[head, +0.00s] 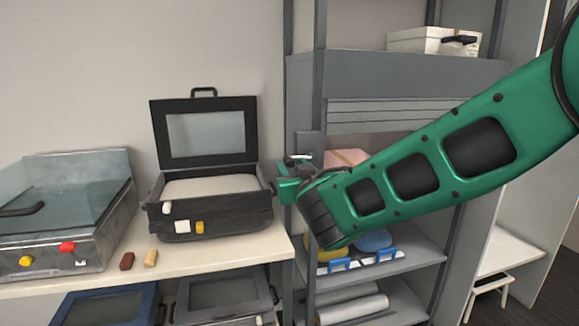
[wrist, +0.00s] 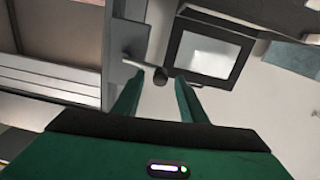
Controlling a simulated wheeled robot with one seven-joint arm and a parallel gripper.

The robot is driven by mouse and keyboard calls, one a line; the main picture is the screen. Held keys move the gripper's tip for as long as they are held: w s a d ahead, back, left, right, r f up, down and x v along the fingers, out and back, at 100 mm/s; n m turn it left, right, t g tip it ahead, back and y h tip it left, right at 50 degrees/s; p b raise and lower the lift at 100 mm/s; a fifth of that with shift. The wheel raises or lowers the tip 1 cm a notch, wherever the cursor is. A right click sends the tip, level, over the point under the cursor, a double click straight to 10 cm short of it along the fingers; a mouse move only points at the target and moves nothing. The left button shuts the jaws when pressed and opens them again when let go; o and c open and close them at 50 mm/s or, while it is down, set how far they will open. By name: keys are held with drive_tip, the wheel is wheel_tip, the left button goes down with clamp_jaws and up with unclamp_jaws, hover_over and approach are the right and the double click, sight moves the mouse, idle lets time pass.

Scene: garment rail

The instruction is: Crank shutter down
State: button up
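The shutter (head: 395,116) is a grey slatted panel under the grey header of the rail unit. It covers only the top of the opening, and its slats also show at left in the wrist view (wrist: 45,82). The crank is a thin metal arm with a dark round knob (wrist: 160,76), fixed to a grey plate on the unit's left post; its arm shows in the head view (head: 298,158). My gripper (head: 287,180) is at the crank, just below its arm. In the wrist view my gripper (wrist: 160,86) is open, with the knob between or just beyond its fingertips and gaps on both sides.
A black open-lidded case (head: 210,215) stands on the white counter (head: 225,250) close left of my gripper. A glass-lidded unit (head: 65,220) is further left. Shelves (head: 410,262) with coloured items lie below the shutter, partly hidden by my arm. A box (head: 432,40) sits above.

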sight(291, 164)
drive_tip(key=shift+x, duration=1.65)
clamp_jaws()
drive_tip(key=shift+a, duration=0.1)
